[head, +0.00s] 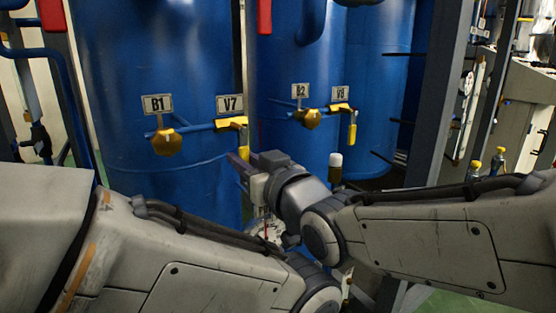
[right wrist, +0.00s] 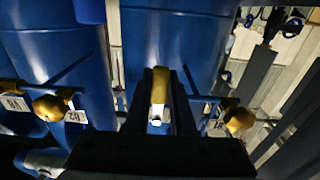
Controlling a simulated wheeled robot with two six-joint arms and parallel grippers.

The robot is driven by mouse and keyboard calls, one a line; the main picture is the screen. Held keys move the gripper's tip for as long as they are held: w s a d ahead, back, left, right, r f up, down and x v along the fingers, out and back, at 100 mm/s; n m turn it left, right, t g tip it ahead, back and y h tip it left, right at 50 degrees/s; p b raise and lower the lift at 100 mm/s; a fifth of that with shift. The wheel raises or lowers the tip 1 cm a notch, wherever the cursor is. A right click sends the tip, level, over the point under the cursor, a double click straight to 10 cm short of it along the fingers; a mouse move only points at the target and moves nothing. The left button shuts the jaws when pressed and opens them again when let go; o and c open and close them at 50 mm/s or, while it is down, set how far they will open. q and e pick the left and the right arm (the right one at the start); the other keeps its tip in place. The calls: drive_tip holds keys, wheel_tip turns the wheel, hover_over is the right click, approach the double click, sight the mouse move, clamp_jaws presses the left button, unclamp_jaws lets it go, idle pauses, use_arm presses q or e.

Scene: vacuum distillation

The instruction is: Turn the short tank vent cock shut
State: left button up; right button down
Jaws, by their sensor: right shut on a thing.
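The cock labelled V7 has a yellow lever handle (head: 244,144) that hangs downward from its pipe on the front of the left blue tank (head: 165,70). My right gripper (head: 240,166) is at the lower end of this handle. In the right wrist view the yellow handle (right wrist: 159,86) stands between the two fingers (right wrist: 158,112), which are shut on it. The cock labelled V8 has a similar yellow handle (head: 351,133), also hanging down, on the tank to the right. My left arm crosses the lower left of the head view, and its fingers are out of sight.
Brass knobs labelled B1 (head: 166,142) and B2 (head: 311,119) stick out beside the cocks. A grey upright post (head: 440,90) stands right of the tanks. Blue pipework (head: 62,95) runs at the left. My two forearms come close together at lower centre.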

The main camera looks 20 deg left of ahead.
drive_tip(key=shift+s+f, duration=0.1)
drive_tip(key=shift+f, duration=0.05)
drive_tip(key=c, duration=0.8)
unclamp_jaws()
drive_tip(key=shift+o, duration=0.2)
drive_tip(key=v, duration=0.7)
drive_tip(key=shift+s+d, duration=0.2)
